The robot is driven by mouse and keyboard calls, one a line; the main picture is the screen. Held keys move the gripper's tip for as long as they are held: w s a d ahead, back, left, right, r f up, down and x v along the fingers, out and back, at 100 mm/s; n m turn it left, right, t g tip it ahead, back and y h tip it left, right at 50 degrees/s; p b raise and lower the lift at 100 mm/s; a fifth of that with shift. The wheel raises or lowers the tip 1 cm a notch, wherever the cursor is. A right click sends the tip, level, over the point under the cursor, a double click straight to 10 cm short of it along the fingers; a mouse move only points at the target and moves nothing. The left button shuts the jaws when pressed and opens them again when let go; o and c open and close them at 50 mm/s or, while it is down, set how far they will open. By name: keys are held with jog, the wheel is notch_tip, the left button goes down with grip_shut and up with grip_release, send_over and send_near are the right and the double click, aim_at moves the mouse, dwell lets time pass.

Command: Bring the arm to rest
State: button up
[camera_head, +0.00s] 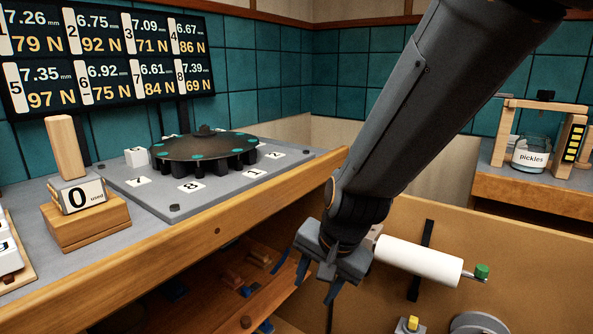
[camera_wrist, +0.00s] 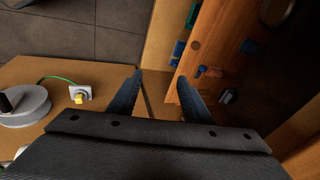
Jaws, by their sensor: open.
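My gripper (camera_head: 307,277) hangs at the lower end of my dark arm, pointing down, in front of the wooden counter's edge. In the wrist view its two dark fingers (camera_wrist: 158,95) stand apart with nothing between them. Below them are the edge of a wooden panel and a lower shelf (camera_wrist: 205,125) with small blue and orange pieces. In the head view the arm comes in from the top right and hides part of the corner and the panel behind it.
The counter holds a dark round carousel (camera_head: 204,146) on a grey board and a wooden block with a "0" counter (camera_head: 80,195). A white roll (camera_head: 418,262) is beside my gripper. A pickles jar (camera_head: 530,154) stands on the right counter. Grey floor (camera_wrist: 95,40) shows clear.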

jog(key=s+d+r+n+g+h, duration=0.1)
jog(key=s+d+r+n+g, duration=0.2)
jog(key=s, duration=0.4)
jog(key=s+d+r+n+g+h, duration=0.1)
jog(key=s+d+r+n, duration=0.3)
jog(key=s, duration=0.3)
jog(key=d+r+m+p, duration=0.1)
jog(key=d+r+p, duration=0.5)
jog(key=p, duration=0.9)
jog(key=shift+d+p, duration=0.4)
jog(key=shift+d, duration=0.8)
jog(key=shift+s, duration=0.1)
